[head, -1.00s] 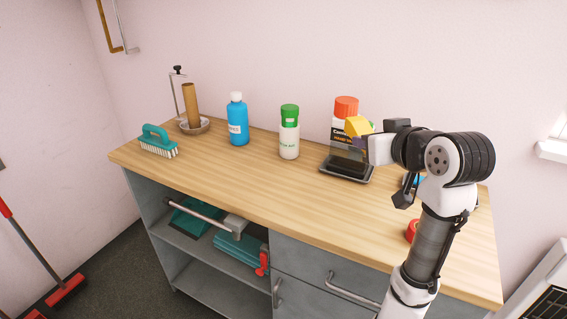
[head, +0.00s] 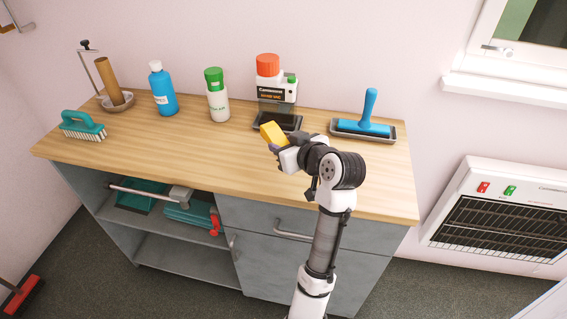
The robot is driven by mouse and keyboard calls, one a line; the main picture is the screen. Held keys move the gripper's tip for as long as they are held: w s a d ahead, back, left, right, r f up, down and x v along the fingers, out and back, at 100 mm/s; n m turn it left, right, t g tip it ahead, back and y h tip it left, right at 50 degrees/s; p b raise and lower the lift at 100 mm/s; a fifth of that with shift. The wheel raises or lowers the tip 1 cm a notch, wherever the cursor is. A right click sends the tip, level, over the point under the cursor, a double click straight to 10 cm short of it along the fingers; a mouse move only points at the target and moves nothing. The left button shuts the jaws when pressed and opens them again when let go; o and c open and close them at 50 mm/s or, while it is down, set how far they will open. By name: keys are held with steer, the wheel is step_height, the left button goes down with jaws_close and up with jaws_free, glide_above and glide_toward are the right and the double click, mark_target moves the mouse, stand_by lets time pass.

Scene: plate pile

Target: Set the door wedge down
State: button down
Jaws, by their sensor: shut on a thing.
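The door wedge (head: 272,132) is a yellow block. My gripper (head: 276,146) is shut on it, and its upper part sticks out past the fingertips. In the head view the wedge overlaps the near left edge of a dark tray (head: 291,127) towards the back of the worktop (head: 180,150). I cannot tell how high the wedge is above the wood. My gripper hides its lower part.
A green-capped bottle (head: 217,104), a blue bottle (head: 164,95) and a teal brush (head: 83,126) are to the left. A blue roller (head: 366,120) lies in a tray at right. Front-left worktop is clear.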

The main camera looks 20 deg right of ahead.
steer(key=shift+f+p, duration=0.4)
steer(key=shift+f, duration=3.2)
steer(key=shift+f, duration=0.15)
steer(key=c, duration=0.9)
jaws_free()
steer(key=shift+c, duration=0.2)
